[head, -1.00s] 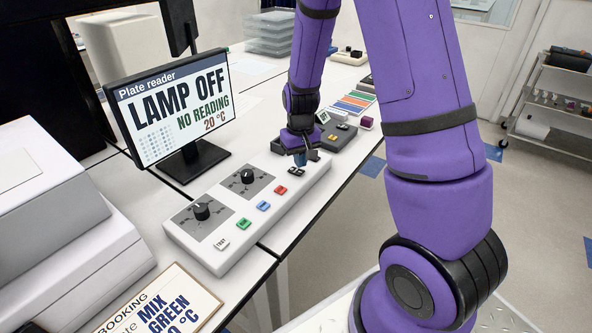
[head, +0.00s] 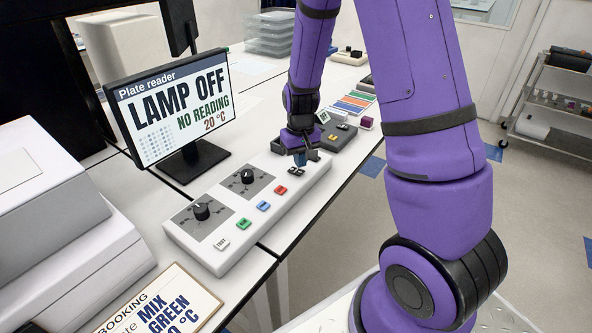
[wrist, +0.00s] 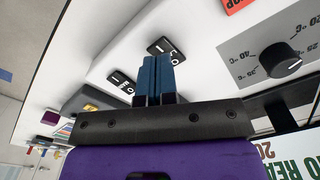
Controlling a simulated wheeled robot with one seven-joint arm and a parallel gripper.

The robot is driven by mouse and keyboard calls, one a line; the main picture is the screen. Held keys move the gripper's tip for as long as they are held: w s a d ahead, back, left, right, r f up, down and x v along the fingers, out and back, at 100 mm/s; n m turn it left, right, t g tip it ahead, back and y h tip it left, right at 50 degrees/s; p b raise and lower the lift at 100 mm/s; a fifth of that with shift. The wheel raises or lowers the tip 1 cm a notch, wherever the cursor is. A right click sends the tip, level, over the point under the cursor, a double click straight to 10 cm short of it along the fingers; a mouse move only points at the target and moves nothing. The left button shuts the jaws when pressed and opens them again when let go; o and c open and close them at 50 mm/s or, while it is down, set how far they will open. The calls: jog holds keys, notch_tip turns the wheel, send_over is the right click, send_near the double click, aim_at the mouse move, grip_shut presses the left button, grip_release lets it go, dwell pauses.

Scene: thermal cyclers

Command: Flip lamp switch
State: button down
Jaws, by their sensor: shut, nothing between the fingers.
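A white control panel (head: 262,205) lies on the bench. Two small black rocker switches sit near its far end; one switch (wrist: 165,47) is right by my fingertips in the wrist view, and the other switch (wrist: 121,82) is beside it. Which is the lamp switch I cannot read. My gripper (head: 300,162) points down over this end of the panel, its blue fingers (wrist: 161,62) together and empty. Whether the tips touch a switch I cannot tell. The plate reader screen (head: 172,112) reads LAMP OFF, NO READING, 20 °C.
The panel also carries two black knobs (head: 202,211) and coloured buttons, including a red one (head: 281,190). A grey device (head: 338,138) stands just beyond the panel. A booking card (head: 160,305) lies in front at the left. The bench edge runs along the panel's right side.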

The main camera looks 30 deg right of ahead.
jog(key=shift+f, duration=1.25)
dwell(0.9)
jog(key=shift+r, duration=3.5)
jog(key=shift+r, duration=0.1)
notch_tip(320, 180, up, 10)
jog(key=t, duration=0.2)
send_over(300, 172)
jog(key=s+a, duration=0.2)
jog(key=s, duration=0.2)
jog(key=s+a+r+t, duration=0.1)
jog(key=s+a+r, duration=0.1)
jog(key=s+r, duration=0.5)
jog(key=s+a+r+n+t, duration=0.1)
jog(key=s+a+r+t, duration=0.1)
jog(key=s+r, duration=0.5)
jog(key=s, duration=0.5)
jog(key=shift+s+a+r+n, duration=0.25)
jog(key=shift+s+r+n, duration=0.05)
jog(key=shift+r, duration=0.1)
